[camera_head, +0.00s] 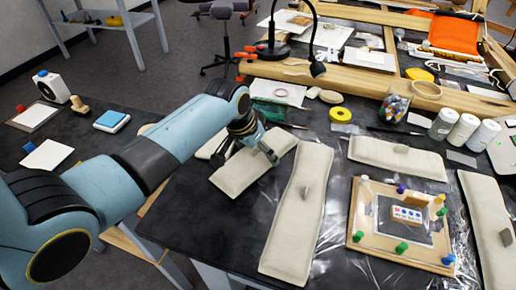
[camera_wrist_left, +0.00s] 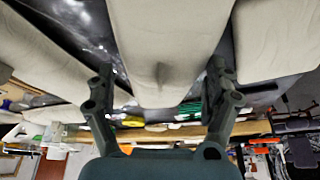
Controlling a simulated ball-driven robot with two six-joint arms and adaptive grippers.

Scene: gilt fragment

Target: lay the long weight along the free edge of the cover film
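Several cream cloth weights with small grey tabs lie around a framed board. One weight (camera_head: 238,178) lies slanted under my left gripper (camera_head: 262,146). A long weight (camera_head: 292,226) lies lengthwise just right of it. My right gripper is out of view.
The wooden board (camera_head: 374,245) with coloured pegs holds a small patterned piece (camera_head: 406,215). Behind are a yellow tape roll (camera_head: 341,114), a jar (camera_head: 394,107), white bottles (camera_head: 462,131) and a lamp (camera_head: 317,69). The dark table's front left (camera_head: 205,225) is clear.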

